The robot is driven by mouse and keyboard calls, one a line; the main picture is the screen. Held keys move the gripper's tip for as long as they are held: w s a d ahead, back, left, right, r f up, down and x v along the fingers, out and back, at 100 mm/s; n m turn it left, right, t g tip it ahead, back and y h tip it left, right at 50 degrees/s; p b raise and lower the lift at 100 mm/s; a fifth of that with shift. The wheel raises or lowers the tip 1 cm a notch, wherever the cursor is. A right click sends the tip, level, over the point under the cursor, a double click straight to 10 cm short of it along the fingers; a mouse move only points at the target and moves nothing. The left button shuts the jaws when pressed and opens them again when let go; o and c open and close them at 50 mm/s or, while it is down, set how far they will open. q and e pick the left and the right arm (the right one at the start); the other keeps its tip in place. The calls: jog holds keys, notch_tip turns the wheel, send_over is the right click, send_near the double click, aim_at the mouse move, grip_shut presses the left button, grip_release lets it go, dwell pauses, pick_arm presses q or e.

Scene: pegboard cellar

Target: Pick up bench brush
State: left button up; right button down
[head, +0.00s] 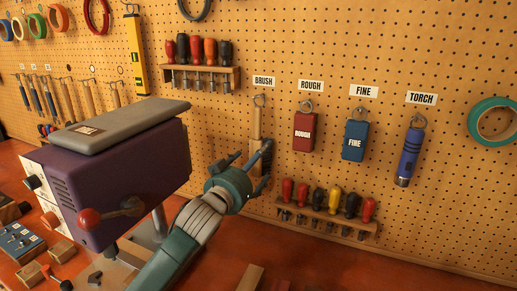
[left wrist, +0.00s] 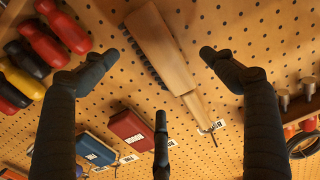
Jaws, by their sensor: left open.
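The bench brush (head: 257,123) hangs on the pegboard under the BRUSH label, wooden handle up and dark bristles along its lower block. In the left wrist view the brush (left wrist: 163,42) fills the top middle, its handle running down to the right. My left gripper (head: 253,170) is open in front of the brush's lower part, which it partly hides in the head view. In the left wrist view the fingers of my left gripper (left wrist: 158,75) are spread, with the brush beyond and between them; no clear contact shows. My right gripper is not in view.
A red ROUGH block (head: 304,132), a blue FINE block (head: 354,141) and a blue torch (head: 409,155) hang to the right. Screwdriver racks sit above (head: 202,82) and below right (head: 320,224). A purple machine (head: 120,180) stands on the left of the bench.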

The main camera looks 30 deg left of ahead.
aim_at(261, 161)
pick_arm(q)
jog(key=w, duration=0.3)
jog(key=shift+w+f+p, duration=0.15)
jog(key=shift+w+p, duration=0.1)
jog(key=shift+p, duration=0.15)
jog(key=shift+s, duration=0.1)
jog(key=c, duration=0.4)
jog(key=shift+d, duration=0.1)
jog(key=c, duration=0.9)
jog(key=shift+c, duration=0.8)
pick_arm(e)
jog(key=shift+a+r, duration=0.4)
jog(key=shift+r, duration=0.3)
